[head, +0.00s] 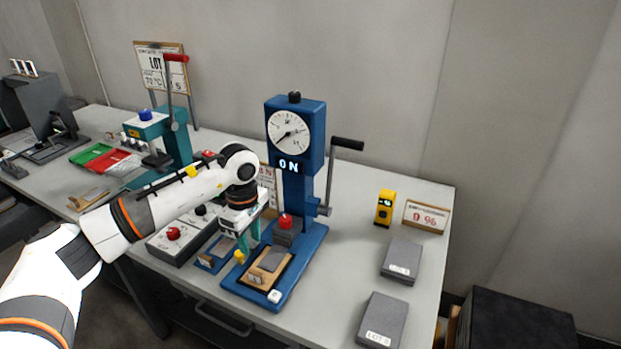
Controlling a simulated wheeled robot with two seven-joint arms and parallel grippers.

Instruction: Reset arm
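My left gripper (248,243) reaches in from the left, pointing down in front of the blue press. Its two thin green fingers look spread apart, with no object seen between them. They hang beside the wooden block (256,279) on the press base. My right gripper is not in view. The blue press (296,130) has a round dial and an "ON" display, and its black-handled lever (336,165) stands up at its right side. A red knob (285,220) sits on a dark block on its base.
A grey control box (165,246) with a red button stands left of the press. A teal press (176,147) with a red-handled lever is at the back left. Grey boxes (402,258), a yellow device (384,207) and a small sign (427,216) stand to the right.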

